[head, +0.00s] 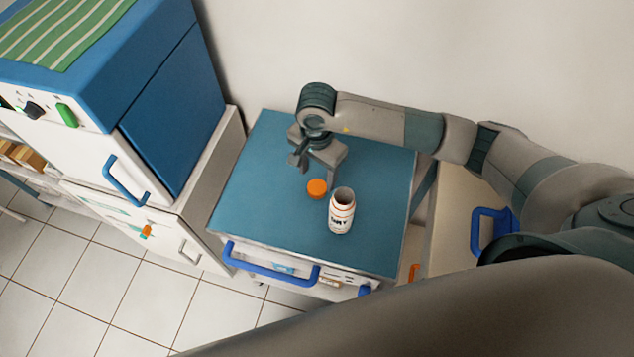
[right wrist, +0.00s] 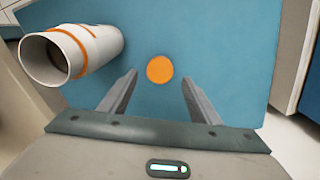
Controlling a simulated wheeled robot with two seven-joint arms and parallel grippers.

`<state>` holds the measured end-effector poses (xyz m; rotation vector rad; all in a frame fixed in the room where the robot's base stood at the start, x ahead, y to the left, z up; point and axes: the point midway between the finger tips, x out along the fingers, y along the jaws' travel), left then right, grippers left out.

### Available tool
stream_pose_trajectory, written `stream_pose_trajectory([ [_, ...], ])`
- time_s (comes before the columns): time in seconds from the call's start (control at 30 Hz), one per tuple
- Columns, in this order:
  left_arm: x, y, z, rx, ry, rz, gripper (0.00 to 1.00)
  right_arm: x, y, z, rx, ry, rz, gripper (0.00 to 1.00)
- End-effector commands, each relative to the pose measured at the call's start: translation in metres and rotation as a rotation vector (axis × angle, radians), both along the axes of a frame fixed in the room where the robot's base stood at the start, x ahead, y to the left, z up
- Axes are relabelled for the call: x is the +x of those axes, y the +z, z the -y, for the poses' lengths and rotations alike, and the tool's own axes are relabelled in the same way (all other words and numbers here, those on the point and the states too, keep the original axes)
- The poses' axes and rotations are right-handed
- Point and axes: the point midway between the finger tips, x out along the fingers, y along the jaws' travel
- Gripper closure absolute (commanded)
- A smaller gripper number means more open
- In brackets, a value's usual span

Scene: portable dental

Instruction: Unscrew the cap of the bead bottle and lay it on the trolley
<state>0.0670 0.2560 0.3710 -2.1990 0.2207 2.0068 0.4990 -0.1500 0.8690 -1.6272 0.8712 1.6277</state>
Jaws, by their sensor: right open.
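The bead bottle (head: 341,212) is white with orange bands and dark lettering. It stands upright on the blue trolley top (head: 265,200), and its mouth is uncovered. The orange cap (head: 317,188) lies on the trolley top just left of the bottle, apart from it. My right gripper (head: 314,179) is open and empty, above the trolley behind the cap. In the right wrist view the cap (right wrist: 160,69) shows between the two open fingers, and the bottle (right wrist: 72,52) shows its open mouth at the upper left. My left gripper is not in view.
A blue and white cabinet (head: 160,110) stands left of the trolley. The trolley has a blue front handle (head: 270,273). A beige unit with a blue handle (head: 490,228) is on the right. The trolley's left and back parts are clear. A wall is behind.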

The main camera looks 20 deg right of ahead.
Motion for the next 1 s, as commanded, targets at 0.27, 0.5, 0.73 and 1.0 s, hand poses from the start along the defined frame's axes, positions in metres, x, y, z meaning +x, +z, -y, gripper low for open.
stream_pose_trajectory([
  [0.27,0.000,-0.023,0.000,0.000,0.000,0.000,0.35,0.001,0.046,0.000,0.000,0.001,0.005,0.43],
  [0.5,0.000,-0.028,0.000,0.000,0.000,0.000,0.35,0.000,0.066,0.000,-0.001,0.000,0.001,0.43],
  [0.73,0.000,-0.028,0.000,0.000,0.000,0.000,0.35,0.000,0.069,0.000,-0.001,0.000,-0.001,0.43],
  [1.0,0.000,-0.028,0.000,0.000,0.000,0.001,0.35,0.000,0.068,0.000,0.000,0.000,0.000,0.43],
])
